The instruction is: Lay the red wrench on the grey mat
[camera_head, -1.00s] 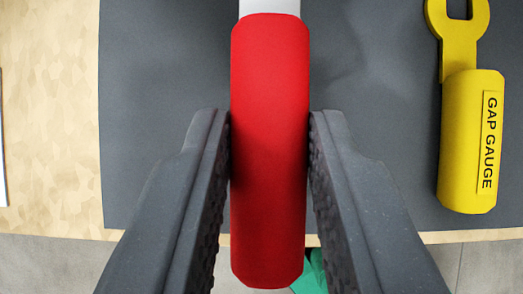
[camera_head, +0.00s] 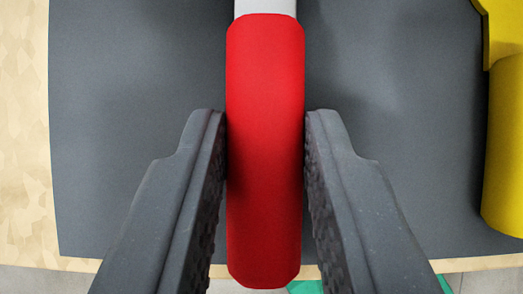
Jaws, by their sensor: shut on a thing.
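The red wrench (camera_head: 265,150) has a thick red handle and a light grey shaft that runs out of the top of the picture, so its head is hidden. My gripper (camera_head: 265,130) is shut on the red handle, one finger on each side. The grey mat (camera_head: 130,100) lies under the wrench and fills most of the view. I cannot tell whether the wrench touches the mat or is a little above it.
A yellow gap gauge (camera_head: 507,145) lies on the mat at the right edge, partly out of view. Bare wooden table (camera_head: 25,130) shows at the left. The table's front edge (camera_head: 80,264) and the floor show at the bottom. The mat is clear left of the wrench.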

